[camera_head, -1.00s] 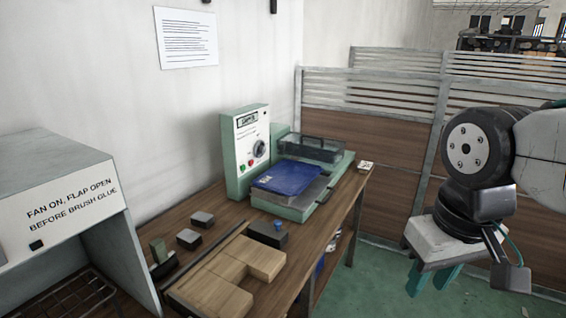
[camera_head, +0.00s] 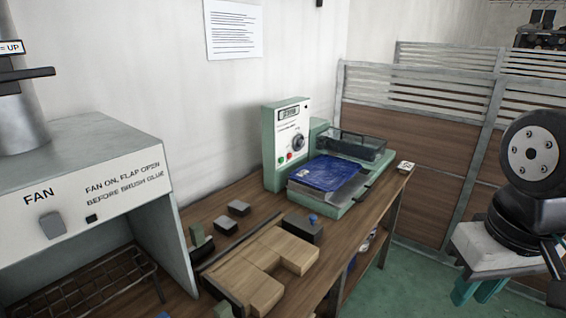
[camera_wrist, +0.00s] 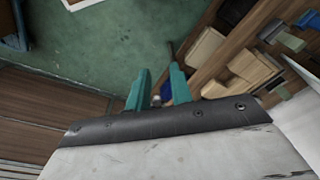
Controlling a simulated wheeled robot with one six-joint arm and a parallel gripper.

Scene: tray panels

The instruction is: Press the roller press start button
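The roller press's green-and-white control box (camera_head: 274,150) stands upright on the wooden bench against the wall. Its face has a small display, a black dial (camera_head: 297,141), a green button (camera_head: 281,160) and a red button (camera_head: 290,156). Which button is start is too small to read. The green press bed (camera_head: 333,204) beside it carries a blue sheet (camera_head: 328,172) and a dark clear-sided cover. My gripper (camera_head: 477,292) hangs right of the bench, well apart from the press, pointing down. In the wrist view its two teal fingers (camera_wrist: 158,82) are apart with nothing held.
A grey fan hood (camera_head: 95,190) stands at the left. Wooden blocks (camera_head: 285,252) and a dark block with a blue knob (camera_head: 302,230) lie on the bench front. Wood-panel partitions (camera_head: 405,150) stand behind. Green floor (camera_head: 415,262) is clear right of the bench.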

